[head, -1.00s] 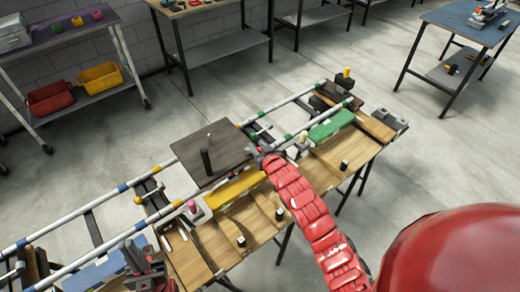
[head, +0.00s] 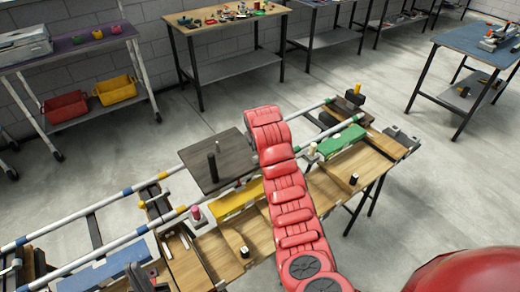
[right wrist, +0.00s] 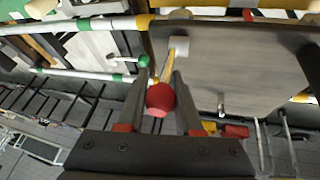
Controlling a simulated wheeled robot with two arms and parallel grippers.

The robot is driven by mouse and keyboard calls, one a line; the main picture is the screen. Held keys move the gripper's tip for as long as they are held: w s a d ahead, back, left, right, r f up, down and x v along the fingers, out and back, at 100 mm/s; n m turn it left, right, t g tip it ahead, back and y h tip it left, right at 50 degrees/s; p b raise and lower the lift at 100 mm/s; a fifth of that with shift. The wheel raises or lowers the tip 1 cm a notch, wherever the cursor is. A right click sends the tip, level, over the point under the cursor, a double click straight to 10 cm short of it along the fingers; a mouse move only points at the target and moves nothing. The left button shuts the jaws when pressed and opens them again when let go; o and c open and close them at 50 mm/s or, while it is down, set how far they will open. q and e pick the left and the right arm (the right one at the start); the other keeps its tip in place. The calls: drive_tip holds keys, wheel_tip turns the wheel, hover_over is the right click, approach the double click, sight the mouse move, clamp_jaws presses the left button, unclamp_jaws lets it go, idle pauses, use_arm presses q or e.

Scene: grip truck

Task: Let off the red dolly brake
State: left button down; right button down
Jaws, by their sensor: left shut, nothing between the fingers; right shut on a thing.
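The dolly's dark board (head: 190,155) lies across the rails in the head view, with a black upright handle on it. In the right wrist view, the red brake knob (right wrist: 160,99) sits on a yellowish lever (right wrist: 169,67) beside the grey board (right wrist: 225,75). My right gripper (right wrist: 160,88) is shut on the red knob, a finger on each side. In the head view my red right arm hides that gripper and the knob. My left gripper (head: 138,276) is shut and empty at the lower left, by the blue block.
White rails (head: 95,200) with coloured bands run along the wooden bench. A yellow block (head: 235,199) and a green block (head: 342,141) lie beside them. A green knob (right wrist: 143,61) is close to my right fingers. Other tables stand behind, with clear floor between.

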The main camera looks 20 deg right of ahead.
drive_tip(key=shift+w+a+g+b, duration=0.15)
drive_tip(key=shift+w+g+b, duration=0.15)
drive_tip(key=shift+g, duration=0.1)
idle(0.4)
drive_tip(key=c, duration=0.6)
unclamp_jaws()
drive_tip(key=b+v, duration=0.1)
drive_tip(key=v, duration=0.6)
drive_tip(key=shift+a+r, duration=0.15)
drive_tip(key=shift+r, duration=0.1)
drive_tip(key=p+v, duration=0.2)
drive_tip(key=v, duration=0.7)
drive_tip(key=shift+s+r+p, duration=0.25)
drive_tip(key=shift+r+p, duration=0.05)
drive_tip(key=shift+r, duration=0.05)
